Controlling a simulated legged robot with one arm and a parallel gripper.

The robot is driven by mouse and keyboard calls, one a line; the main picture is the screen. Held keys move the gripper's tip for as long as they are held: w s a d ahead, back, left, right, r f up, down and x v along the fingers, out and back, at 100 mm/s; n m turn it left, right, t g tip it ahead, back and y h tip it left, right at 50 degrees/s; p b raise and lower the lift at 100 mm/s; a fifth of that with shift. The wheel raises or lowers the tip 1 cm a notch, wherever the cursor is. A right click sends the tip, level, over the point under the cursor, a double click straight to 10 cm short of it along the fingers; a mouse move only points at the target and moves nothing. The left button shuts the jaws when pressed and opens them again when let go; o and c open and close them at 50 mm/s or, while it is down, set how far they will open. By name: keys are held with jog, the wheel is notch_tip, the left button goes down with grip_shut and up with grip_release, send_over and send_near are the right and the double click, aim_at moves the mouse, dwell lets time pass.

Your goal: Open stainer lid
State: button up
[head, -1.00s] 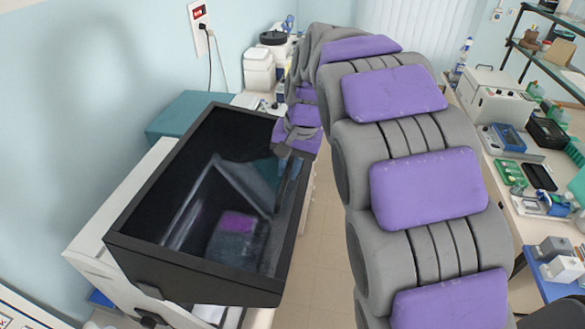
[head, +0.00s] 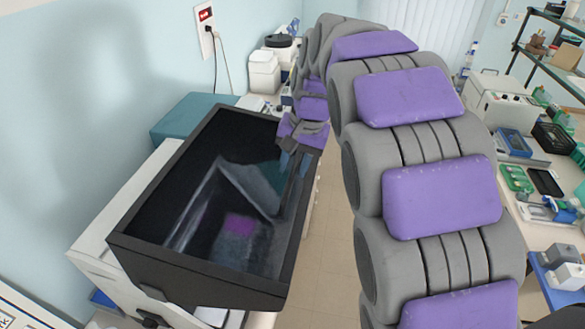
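The stainer (head: 95,262) is a white machine at the left, against the wall. Its lid (head: 190,283) is a large dark, glossy panel with a thick black frame, tilted up from the white body, with its front edge raised. My gripper (head: 287,158) is at the lid's right side, by the upper right part of the frame. It looks close to or touching the frame; I cannot tell which. The fingers are small, dark and partly lost against the black frame, so their opening is unclear. The stainer's inside is mostly hidden under the lid.
A teal box (head: 190,120) stands behind the stainer. White containers (head: 264,72) stand on the back counter. A bench (head: 515,180) at the right carries a white device (head: 497,98) and several trays. The floor (head: 332,225) between is clear, partly covered by my arm.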

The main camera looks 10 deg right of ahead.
jog(key=p+v, duration=0.2)
jog(key=v, duration=1.3)
jog(key=shift+r+p, duration=0.2)
jog(key=shift+p, duration=0.15)
jog(key=s+d+f+n+g+h, duration=0.1)
jog(key=s+f, duration=0.6)
jog(key=s, duration=0.4)
jog(key=s+d+f+n+g, duration=0.1)
jog(key=s+f+n, duration=0.1)
jog(key=s+f, duration=0.75)
jog(key=s+d+f+n+g+h, duration=0.1)
jog(key=s+f, duration=0.4)
jog(key=s, duration=0.7)
notch_tip(320, 180, down, 27)
jog(key=b, duration=2.6)
jog(key=shift+s+d, duration=0.2)
jog(key=shift+a, duration=0.1)
